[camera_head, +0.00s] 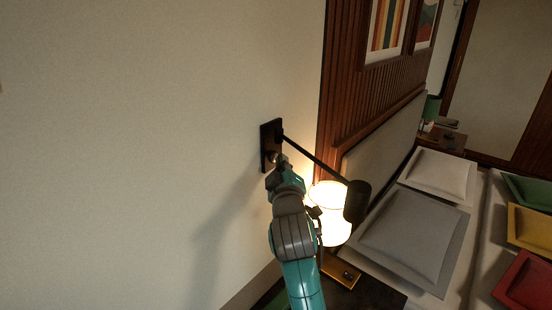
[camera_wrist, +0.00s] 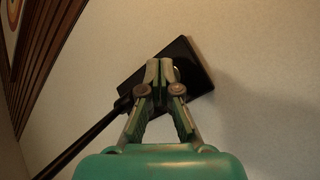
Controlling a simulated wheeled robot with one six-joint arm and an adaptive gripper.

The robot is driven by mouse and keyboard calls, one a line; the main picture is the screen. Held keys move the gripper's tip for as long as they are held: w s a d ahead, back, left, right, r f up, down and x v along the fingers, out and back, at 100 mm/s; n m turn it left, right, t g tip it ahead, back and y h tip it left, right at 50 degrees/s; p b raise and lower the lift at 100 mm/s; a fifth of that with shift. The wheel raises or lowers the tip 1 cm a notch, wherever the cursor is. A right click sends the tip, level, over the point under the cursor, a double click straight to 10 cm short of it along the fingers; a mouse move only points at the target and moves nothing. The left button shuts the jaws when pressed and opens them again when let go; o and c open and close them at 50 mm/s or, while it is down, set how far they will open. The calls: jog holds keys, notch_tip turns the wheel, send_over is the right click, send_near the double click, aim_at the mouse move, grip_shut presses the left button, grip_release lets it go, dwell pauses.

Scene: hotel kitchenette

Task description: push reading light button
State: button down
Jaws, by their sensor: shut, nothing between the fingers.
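The reading light has a dark wall plate (camera_head: 268,138), a thin black arm (camera_head: 313,157) and a black cylindrical head (camera_head: 357,201). The plate (camera_wrist: 192,62) and arm (camera_wrist: 82,142) also show in the wrist view. My gripper (camera_head: 277,160) is at the lower part of the plate. In the wrist view, my gripper (camera_wrist: 159,70) is shut and empty, its fingertips in front of the plate. A small pale rounded edge (camera_wrist: 177,72), possibly the button, shows just right of the fingertips, mostly hidden. I cannot tell whether the fingertips touch it.
A lit lamp (camera_head: 328,198) stands on the bedside table (camera_head: 370,293) behind my arm. The bed with pillows (camera_head: 410,230) lies to the right, against a padded headboard (camera_head: 385,140) and wood panelling (camera_head: 345,95). The pale wall (camera_head: 130,130) at left is bare.

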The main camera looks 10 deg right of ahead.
jog(key=shift+w+a, duration=0.1)
dwell(0.3)
jog(key=shift+s+d, duration=0.35)
jog(key=shift+s, duration=0.1)
dwell(0.3)
jog(key=s+d, duration=0.3)
jog(key=s, duration=0.2)
jog(key=shift+d, duration=0.3)
dwell(0.3)
